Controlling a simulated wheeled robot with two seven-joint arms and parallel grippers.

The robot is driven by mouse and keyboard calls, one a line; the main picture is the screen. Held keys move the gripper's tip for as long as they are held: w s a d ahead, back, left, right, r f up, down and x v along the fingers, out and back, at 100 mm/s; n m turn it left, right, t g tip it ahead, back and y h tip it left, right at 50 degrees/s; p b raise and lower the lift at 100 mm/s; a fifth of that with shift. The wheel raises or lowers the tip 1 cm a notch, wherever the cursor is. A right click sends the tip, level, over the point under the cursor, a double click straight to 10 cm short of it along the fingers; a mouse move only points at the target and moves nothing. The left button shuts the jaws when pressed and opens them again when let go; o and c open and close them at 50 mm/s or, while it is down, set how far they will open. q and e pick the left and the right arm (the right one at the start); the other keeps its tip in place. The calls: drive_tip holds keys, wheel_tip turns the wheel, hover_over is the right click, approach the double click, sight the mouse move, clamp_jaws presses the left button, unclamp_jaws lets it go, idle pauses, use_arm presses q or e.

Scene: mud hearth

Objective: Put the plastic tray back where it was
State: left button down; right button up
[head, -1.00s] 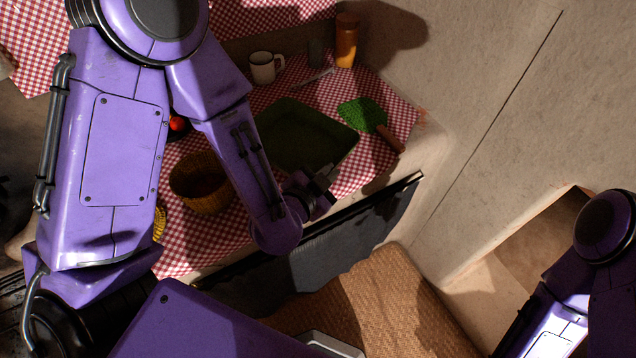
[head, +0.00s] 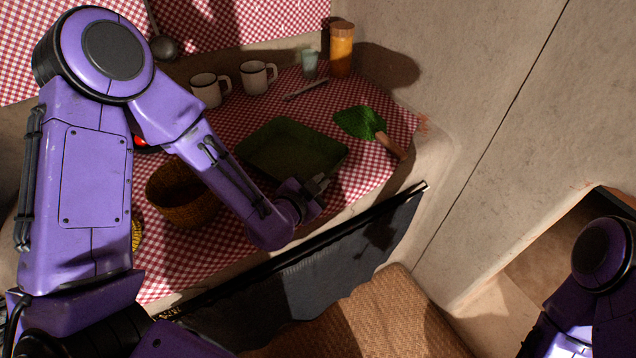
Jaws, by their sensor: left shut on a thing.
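The plastic tray (head: 292,150) is dark green, rectangular and shallow. It is over the red-and-white checked cloth (head: 240,118) on the counter, near its middle. My left gripper (head: 318,188) is shut on the tray's near right edge. The arm comes in from the left above the cloth. I cannot tell whether the tray rests on the cloth or is held slightly above it. My right arm shows at the lower right edge, and its gripper is out of the frame.
A wicker basket (head: 183,196) stands left of the tray. Two white mugs, one of them this mug (head: 257,78), a glass (head: 310,66) and an orange jar (head: 341,50) stand behind. A green brush-like thing with a wooden handle (head: 390,145) lies to the right. A dark curtain (head: 340,258) hangs below.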

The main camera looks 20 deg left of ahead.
use_arm(q)
drive_tip(key=c, duration=1.2)
unclamp_jaws()
drive_tip(key=shift+c, duration=0.2)
drive_tip(key=shift+s, duration=0.15)
drive_tip(key=v, duration=0.2)
drive_tip(key=shift+s+r, duration=0.2)
drive_tip(key=shift+s, duration=0.15)
drive_tip(key=p, duration=0.1)
drive_tip(key=s+r+p, duration=0.1)
drive_tip(key=p, duration=0.1)
drive_tip(key=shift+s+a+r, duration=0.1)
drive_tip(key=shift+s+r, duration=0.1)
drive_tip(key=shift+r, duration=0.1)
drive_tip(key=f+p+v, duration=0.1)
drive_tip(key=p+v, duration=0.6)
drive_tip(key=p, duration=0.1)
drive_tip(key=shift+s, duration=0.2)
